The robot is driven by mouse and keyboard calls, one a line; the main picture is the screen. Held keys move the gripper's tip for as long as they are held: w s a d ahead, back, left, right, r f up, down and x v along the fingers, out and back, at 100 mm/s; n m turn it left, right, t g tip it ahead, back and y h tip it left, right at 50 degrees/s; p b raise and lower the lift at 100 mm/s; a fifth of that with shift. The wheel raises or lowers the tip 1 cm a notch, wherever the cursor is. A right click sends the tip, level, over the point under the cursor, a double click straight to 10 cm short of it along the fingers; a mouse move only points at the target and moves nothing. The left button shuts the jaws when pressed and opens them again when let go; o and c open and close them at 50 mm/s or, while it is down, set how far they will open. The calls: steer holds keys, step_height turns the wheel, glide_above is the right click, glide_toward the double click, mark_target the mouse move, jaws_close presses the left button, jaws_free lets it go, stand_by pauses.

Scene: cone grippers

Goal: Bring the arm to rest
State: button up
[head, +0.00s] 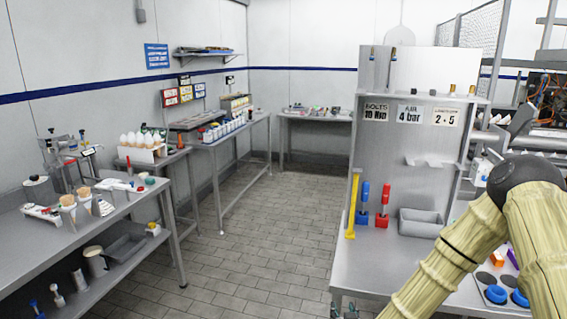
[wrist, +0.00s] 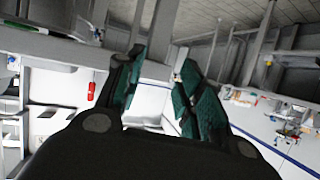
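My gripper (wrist: 162,78) shows in the wrist view, with a dark body and green finger pads. The two fingers stand apart with nothing between them, so it is open and empty. Through the gap I see only a pale surface and the room behind, at a tilted angle. In the head view my arm (head: 462,240), straw-coloured with a dark joint, is bent at the lower right. My gripper is outside the head view.
A metal bench (head: 375,262) with a grey upright panel stands close to my arm. It bears a grey bin (head: 420,223), red and blue tools and blue rings. Another workbench (head: 55,220) with cones stands at the left. The tiled floor (head: 262,235) between them is clear.

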steer(key=s+a+f+n+g+y, duration=0.15)
steer(key=s+f+g, duration=0.25)
steer(key=s+f, duration=0.75)
steer(key=s+d+f+g, duration=0.2)
steer(key=s+f+g, duration=0.1)
steer(key=s, duration=0.6)
steer(key=s+d+f+g, duration=0.2)
steer(key=s+g, duration=0.1)
steer(key=s, duration=0.7)
steer(key=s+d+f+m+g, duration=0.1)
steer(key=s+d+f+g, duration=0.1)
steer(key=s, duration=0.8)
steer(key=shift+s+d+f+g+h, duration=0.15)
steer(key=shift+s+f+g+h, duration=0.1)
steer(key=shift+f+g+h, duration=0.4)
steer(key=shift+f, duration=0.15)
